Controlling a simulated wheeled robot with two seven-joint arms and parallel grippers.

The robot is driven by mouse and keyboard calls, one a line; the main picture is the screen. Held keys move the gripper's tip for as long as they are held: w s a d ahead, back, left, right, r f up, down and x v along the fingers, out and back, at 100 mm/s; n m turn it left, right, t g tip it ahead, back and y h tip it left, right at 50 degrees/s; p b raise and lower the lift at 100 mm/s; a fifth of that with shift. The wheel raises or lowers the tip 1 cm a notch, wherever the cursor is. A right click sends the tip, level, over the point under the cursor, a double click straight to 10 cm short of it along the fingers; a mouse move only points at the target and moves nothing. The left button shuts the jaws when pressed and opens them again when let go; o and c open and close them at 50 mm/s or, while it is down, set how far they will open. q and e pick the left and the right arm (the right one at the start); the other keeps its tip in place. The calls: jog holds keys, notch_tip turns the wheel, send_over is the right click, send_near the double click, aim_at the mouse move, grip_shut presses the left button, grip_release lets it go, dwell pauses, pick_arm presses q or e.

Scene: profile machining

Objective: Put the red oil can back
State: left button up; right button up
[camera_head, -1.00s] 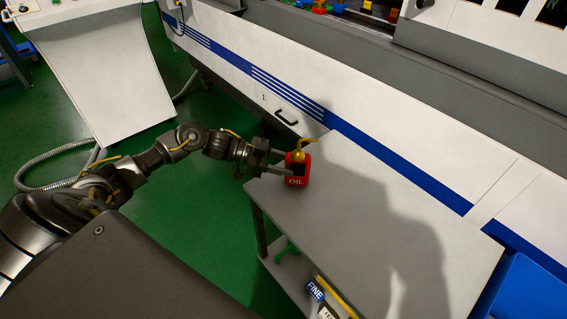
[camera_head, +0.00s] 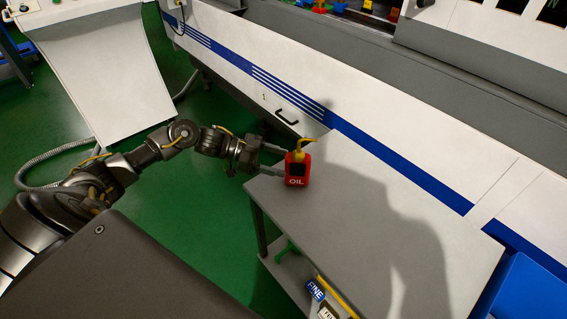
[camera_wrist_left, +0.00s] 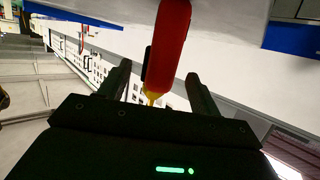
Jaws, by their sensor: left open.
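The red oil can (camera_head: 297,171), with a yellow spout and "OIL" in white letters, stands upright on the grey table (camera_head: 360,210) near its far left corner. My left gripper (camera_head: 280,161) is open just left of the can, its fingertips near the can's left side. In the left wrist view the red can (camera_wrist_left: 174,42) shows beyond and between the two spread fingers (camera_wrist_left: 158,82), with its yellow spout partly visible. I cannot tell whether a fingertip still touches the can. My right gripper is not in view.
A long white machine (camera_head: 420,170) with a blue stripe runs behind the table. A blue bin (camera_head: 525,290) is at the lower right. A shelf below the table holds a "FINE" label (camera_head: 315,290). Most of the tabletop right of the can is clear.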

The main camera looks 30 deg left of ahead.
pick_arm(q)
jog(key=v, duration=1)
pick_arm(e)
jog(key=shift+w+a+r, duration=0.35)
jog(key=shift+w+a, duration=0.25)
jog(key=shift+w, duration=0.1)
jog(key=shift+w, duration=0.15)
